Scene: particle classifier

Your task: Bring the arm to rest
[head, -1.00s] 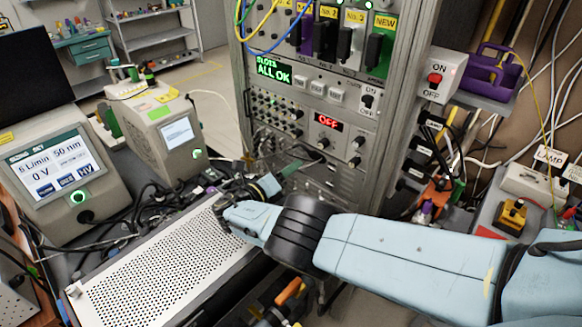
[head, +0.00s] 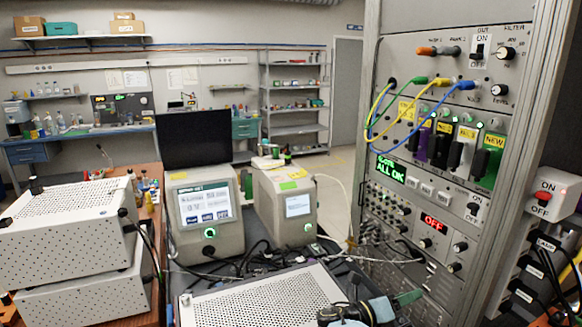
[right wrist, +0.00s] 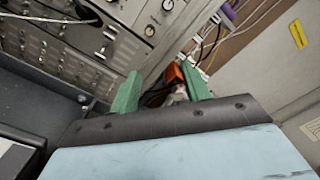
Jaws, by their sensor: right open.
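My right gripper (head: 405,299) shows at the bottom edge of the head view, beside the perforated metal box and in front of the rack. Only its dark wrist part, a bit of pale blue shell and a green finger show there. In the right wrist view the gripper (right wrist: 160,88) has two green fingers standing apart with nothing between them. Beyond the fingers are a rack panel (right wrist: 100,40), an orange thing (right wrist: 173,77) and cables. The rest of my right arm is out of the head view. My left gripper is in neither view.
The perforated box (head: 265,300) lies at bottom centre. Two beige instruments (head: 205,245) (head: 285,235) stand behind it, with loose cables nearby. The tall rack (head: 430,150) rises at right, with an ON/OFF box (head: 550,195) beside it. White perforated cases (head: 70,240) are stacked at left.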

